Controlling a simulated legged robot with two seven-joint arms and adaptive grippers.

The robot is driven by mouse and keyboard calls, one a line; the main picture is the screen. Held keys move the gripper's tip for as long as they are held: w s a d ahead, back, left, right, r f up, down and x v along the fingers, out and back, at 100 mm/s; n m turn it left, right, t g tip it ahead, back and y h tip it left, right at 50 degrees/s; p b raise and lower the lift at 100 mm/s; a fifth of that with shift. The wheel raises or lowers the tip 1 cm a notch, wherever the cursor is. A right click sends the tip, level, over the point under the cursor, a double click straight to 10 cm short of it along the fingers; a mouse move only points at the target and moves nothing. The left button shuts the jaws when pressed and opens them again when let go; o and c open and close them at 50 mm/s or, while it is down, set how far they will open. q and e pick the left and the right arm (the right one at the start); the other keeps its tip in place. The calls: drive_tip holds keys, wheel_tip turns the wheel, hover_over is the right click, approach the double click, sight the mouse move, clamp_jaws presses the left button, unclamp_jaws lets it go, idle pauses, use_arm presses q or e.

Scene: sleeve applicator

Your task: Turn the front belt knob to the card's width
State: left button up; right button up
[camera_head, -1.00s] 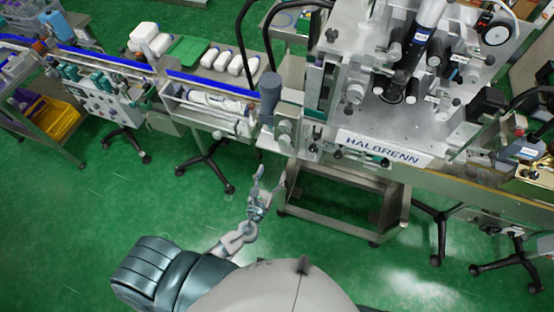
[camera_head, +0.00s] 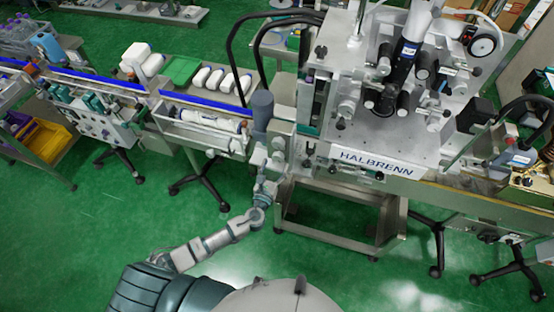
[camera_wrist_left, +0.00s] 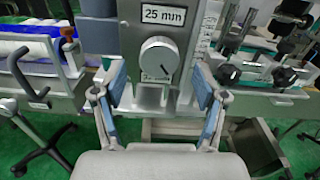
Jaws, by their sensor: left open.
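The front belt knob (camera_wrist_left: 158,57) is a pale round dial with a dark pointer mark, on a grey metal panel. The card (camera_wrist_left: 164,14) above it reads "25 mm". My left gripper (camera_wrist_left: 160,92) is open in the left wrist view, its two blue-padded fingers apart to the left and right, below and in front of the knob. It does not touch the knob as far as I can see. In the head view my left gripper (camera_head: 268,180) is small, at the left front corner of the machine. The right gripper is not in view.
The HALBRENN machine (camera_head: 376,163) stands on a metal frame to the right. A conveyor (camera_head: 205,103) with white bottles runs off to the left. A dark grey post (camera_head: 262,110) rises above the knob area. Green floor (camera_head: 110,215) is open in front.

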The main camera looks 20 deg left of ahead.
use_arm(q)
drive_tip(key=shift+w, duration=1.4)
drive_tip(key=c, duration=1.1)
drive_tip(key=shift+f+n+b, duration=0.2)
drive_tip(key=shift+n+b, duration=0.4)
drive_tip(key=shift+n, duration=0.3)
drive_tip(key=shift+c, duration=0.2)
drive_tip(key=shift+n+b, duration=0.4)
drive_tip(key=shift+n, duration=0.3)
drive_tip(key=shift+r+n, duration=0.2)
drive_tip(key=shift+n, duration=0.5)
drive_tip(key=o, duration=1.1)
drive_tip(key=shift+o, duration=0.2)
drive_tip(key=shift+s, duration=0.15)
